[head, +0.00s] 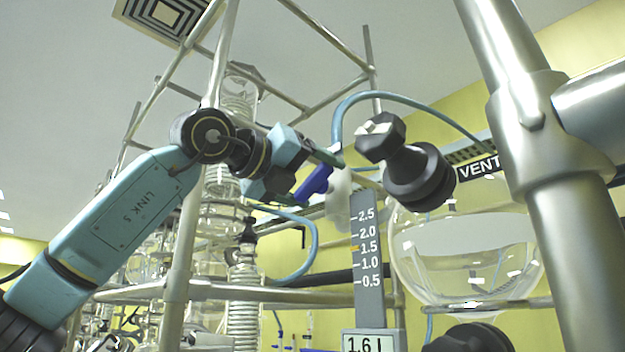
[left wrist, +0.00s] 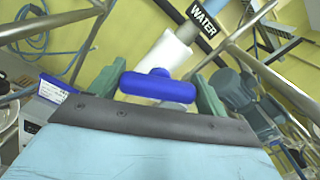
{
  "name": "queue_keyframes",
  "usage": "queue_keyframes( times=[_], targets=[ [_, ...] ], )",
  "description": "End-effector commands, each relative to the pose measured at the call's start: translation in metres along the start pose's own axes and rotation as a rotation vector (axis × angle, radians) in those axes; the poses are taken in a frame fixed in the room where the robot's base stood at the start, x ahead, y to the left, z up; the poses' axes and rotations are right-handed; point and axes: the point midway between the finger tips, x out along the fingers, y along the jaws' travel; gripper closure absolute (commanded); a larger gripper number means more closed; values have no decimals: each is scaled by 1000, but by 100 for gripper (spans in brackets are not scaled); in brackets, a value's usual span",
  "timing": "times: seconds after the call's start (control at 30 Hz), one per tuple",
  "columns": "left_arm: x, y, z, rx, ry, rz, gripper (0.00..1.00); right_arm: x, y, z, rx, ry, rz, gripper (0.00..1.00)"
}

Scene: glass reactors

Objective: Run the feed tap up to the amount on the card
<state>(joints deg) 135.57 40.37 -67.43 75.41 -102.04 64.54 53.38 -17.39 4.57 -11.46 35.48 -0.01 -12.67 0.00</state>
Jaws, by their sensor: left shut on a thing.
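A blue tap handle (head: 315,184) sits on a white tap body (head: 339,192) left of the glass vessel. My left gripper (head: 306,176) is shut on the handle. In the left wrist view the blue handle (left wrist: 158,88) lies crosswise between the two green fingers, with the white body (left wrist: 169,58) behind it. A card (head: 366,343) at the bottom reads 1.6 l and is partly cut off. A grey scale (head: 367,268) runs from 0.5 to 2.5, with a small orange mark near 1.5. The round glass vessel (head: 465,262) stands beside it; its liquid level is hard to tell. My right gripper is out of view.
A thick metal post (head: 560,220) stands at the right. A VENT label (head: 478,168) and black valve knobs (head: 420,178) are near the vessel. Frame bars (head: 180,260) and glassware crowd the left. A WATER label (left wrist: 204,21) shows in the wrist view.

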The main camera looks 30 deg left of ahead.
Motion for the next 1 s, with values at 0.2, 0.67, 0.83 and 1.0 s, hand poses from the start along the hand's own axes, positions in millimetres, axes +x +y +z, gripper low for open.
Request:
queue_keyframes(
  times=[0.2, 0.67, 0.83, 1.0],
  targets=[
    [1, -1, -1, 154, 3, 0, 46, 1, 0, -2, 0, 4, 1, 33],
    [0, -2, -1, 492, 2, 1, 46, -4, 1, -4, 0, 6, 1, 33],
    [0, -2, -1, 495, 2, 1, 46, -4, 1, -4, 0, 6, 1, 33],
    [0, -3, -1, 494, 2, 1, 12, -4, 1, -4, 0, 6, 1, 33]
  ],
)
